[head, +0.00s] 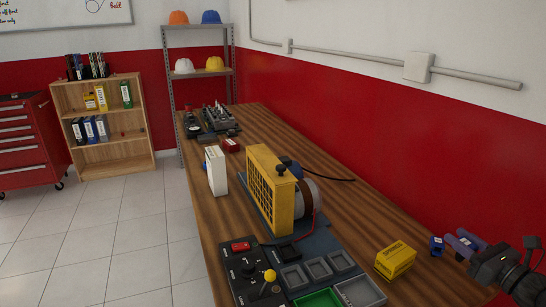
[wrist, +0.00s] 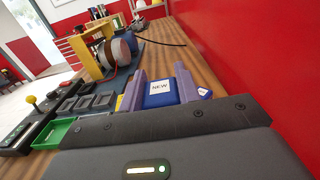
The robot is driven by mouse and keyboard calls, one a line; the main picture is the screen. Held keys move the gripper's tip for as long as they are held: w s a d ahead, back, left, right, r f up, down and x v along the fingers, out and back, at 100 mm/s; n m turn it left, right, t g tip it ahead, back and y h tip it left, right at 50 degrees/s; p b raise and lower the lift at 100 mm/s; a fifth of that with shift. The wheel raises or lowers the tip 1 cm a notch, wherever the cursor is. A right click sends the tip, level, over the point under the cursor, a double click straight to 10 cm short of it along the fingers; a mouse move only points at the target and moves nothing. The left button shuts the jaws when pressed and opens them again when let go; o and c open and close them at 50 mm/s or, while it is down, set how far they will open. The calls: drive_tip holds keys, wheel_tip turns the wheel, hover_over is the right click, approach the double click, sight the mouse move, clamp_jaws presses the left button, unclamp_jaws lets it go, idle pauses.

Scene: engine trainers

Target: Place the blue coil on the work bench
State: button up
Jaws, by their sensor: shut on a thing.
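The blue coil (wrist: 160,94), a box-like block with a white label reading "NEW", sits between the two purple fingers of my gripper (wrist: 160,82) in the wrist view. The fingers are shut on its sides. In the head view my gripper (head: 462,247) is at the far right, over the near right part of the wooden work bench (head: 345,202). Whether the coil touches the bench top I cannot tell. A small blue piece with a white label (head: 437,246) shows beside the fingers; a similar one shows right of the right finger in the wrist view (wrist: 205,93).
A yellow box (head: 396,260) stands left of my gripper. The yellow-framed engine trainer (head: 272,190), a black control panel (head: 252,272) and trays (head: 360,292) fill the left side. A white box (head: 216,171) stands farther back. The red wall (head: 400,135) borders the bench; bare wood lies along it.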

idle(0.3)
wheel_tip(320, 180, down, 6)
drive_tip(key=shift+w+f+b, duration=0.1)
drive_tip(key=shift+f+b, duration=0.05)
drive_tip(key=shift+b, duration=0.35)
drive_tip(key=shift+f+b, duration=0.3)
drive_tip(key=shift+f, duration=1.55)
drive_tip(key=shift+f, duration=0.15)
drive_tip(key=o, duration=1)
drive_tip(key=shift+o, duration=0.2)
drive_tip(key=shift+s+d, duration=0.1)
drive_tip(key=shift+s, duration=0.15)
drive_tip(key=v, duration=1.1)
drive_tip(key=shift+s, duration=0.3)
